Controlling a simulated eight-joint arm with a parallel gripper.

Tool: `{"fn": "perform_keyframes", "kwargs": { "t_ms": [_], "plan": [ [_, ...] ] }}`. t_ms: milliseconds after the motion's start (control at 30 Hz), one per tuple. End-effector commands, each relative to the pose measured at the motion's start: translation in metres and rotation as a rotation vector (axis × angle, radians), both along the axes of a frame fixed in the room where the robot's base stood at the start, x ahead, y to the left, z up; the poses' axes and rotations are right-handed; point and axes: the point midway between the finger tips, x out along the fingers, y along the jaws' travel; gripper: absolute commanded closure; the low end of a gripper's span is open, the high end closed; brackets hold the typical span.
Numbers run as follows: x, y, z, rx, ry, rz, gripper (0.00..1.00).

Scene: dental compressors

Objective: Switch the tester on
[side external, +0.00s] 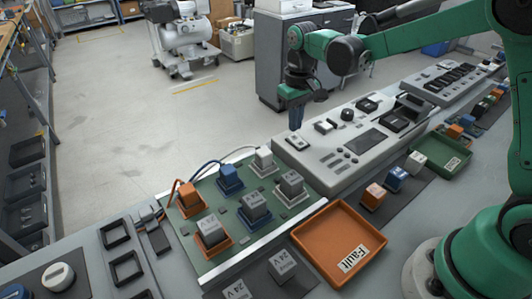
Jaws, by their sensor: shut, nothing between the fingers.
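The tester (330,165) looks to be the light grey console with a dark screen, in the middle of the side external view. A small white switch (297,142) with dark marks sits at its left back corner; which way it is set is too small to tell. My gripper (296,128) is shut and empty. It points down just above that switch, and I cannot tell whether the fingertips touch it. A black knob (347,115) and several black and white buttons are right of the gripper on the same console.
A green board (205,258) with orange, blue and white sockets holding relay cubes lies at the front left. An orange tray (318,222) labelled "Fault" and a green tray (462,160) are near the front. Another grey console (425,92) stands farther right.

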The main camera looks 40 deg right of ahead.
Motion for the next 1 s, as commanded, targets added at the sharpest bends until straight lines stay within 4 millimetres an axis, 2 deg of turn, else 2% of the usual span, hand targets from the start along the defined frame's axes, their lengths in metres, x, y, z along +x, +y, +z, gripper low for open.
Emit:
{"fn": "perform_keyframes", "kwargs": {
  "t_ms": [1000],
  "plan": [
    [0.000, 0.000, -0.015, 0.000, 0.000, 0.000, 1.00]
  ]
}}
